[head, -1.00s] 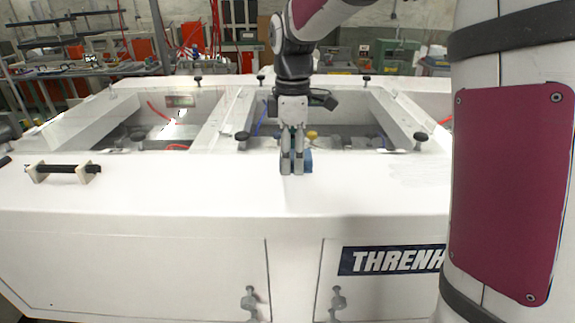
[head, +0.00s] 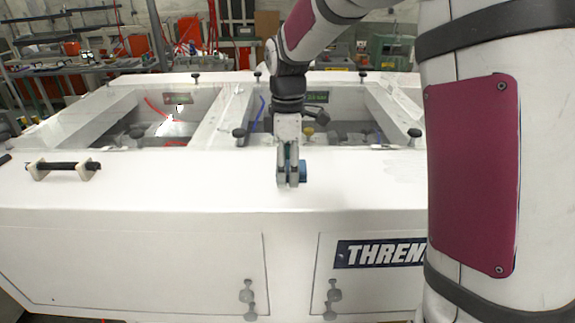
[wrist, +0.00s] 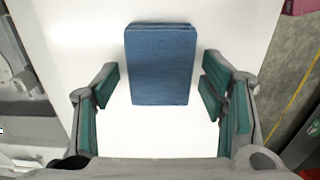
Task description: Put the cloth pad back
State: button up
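The cloth pad is a blue rectangular block. In the wrist view the pad (wrist: 160,62) lies on the white top surface, between and beyond my fingertips, with a gap on each side. In the head view only a small part of the pad (head: 303,170) shows, just right of and partly behind my fingers. My gripper (head: 288,183) points down at the front of the white top. In the wrist view my gripper (wrist: 158,75) is open, its green-lined fingers wide apart and empty. I cannot tell how high the fingertips are above the surface.
The white machine top (head: 180,190) is broad and mostly clear. A black bar handle (head: 62,167) stands at its left. Behind are recessed bays with black knobs (head: 239,133) along their edges. A label panel (head: 380,253) is on the front face.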

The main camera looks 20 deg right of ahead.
aim_at(287, 165)
jog(key=s+r+m+t+b, duration=0.1)
jog(key=s+r+m+b, duration=0.3)
jog(key=r, duration=1)
jog(key=s+f+m+t+p, duration=0.1)
jog(key=s+f+m+t, duration=0.1)
jog(key=s+m, duration=0.3)
jog(key=s+f+m+t, duration=0.2)
jog(key=s+m, duration=0.3)
jog(key=s, duration=0.9)
jog(key=shift+d+f+t+p, duration=0.3)
jog(key=shift+d+f+p, duration=0.1)
jog(key=shift+f, duration=0.4)
jog(key=shift+c, duration=0.5)
